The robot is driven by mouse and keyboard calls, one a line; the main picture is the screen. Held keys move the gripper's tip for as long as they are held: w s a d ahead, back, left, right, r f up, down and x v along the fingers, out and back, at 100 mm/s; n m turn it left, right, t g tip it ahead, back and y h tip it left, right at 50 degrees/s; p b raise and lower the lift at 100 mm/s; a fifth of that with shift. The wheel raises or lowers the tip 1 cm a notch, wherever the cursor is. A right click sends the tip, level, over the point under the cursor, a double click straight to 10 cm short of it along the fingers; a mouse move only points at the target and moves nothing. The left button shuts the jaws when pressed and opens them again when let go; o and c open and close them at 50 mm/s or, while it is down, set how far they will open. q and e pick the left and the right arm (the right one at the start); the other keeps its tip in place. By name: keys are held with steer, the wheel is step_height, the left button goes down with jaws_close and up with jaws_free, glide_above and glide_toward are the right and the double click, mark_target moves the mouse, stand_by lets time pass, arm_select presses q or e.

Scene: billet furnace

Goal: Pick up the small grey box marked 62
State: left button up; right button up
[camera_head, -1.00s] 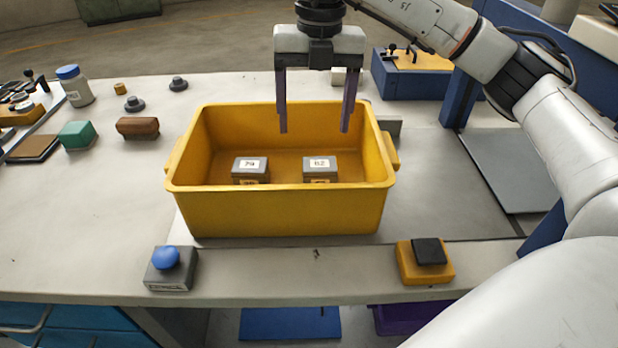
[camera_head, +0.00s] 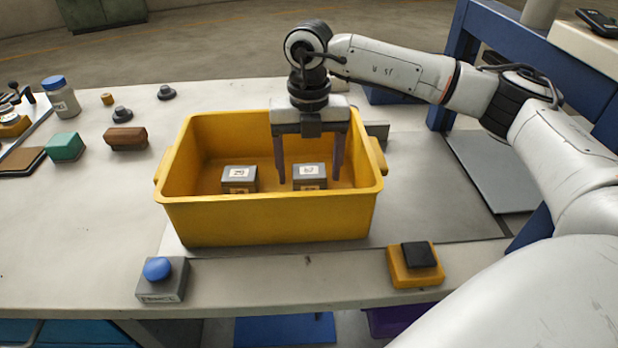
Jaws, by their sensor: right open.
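The small grey box marked 62 (camera_head: 309,176) lies in the yellow bin (camera_head: 268,220), right of the bin's middle, with its white label facing up. My right gripper (camera_head: 309,180) is open and points down into the bin. Its two fingers show on the left and right of the box marked 62; whether they touch it I cannot tell. A similar grey box marked 79 (camera_head: 239,178) lies to the left in the same bin. My left gripper is not in view.
The bin's walls stand around both boxes. In front are a blue button on a grey base (camera_head: 157,270) and a yellow block with a black top (camera_head: 416,265). A green block (camera_head: 64,147), a brown block (camera_head: 126,138) and a jar (camera_head: 60,97) stand at left.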

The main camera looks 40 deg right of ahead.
steer(key=c, duration=1.2)
steer(key=shift+c, duration=0.4)
steer(key=shift+r, duration=0.15)
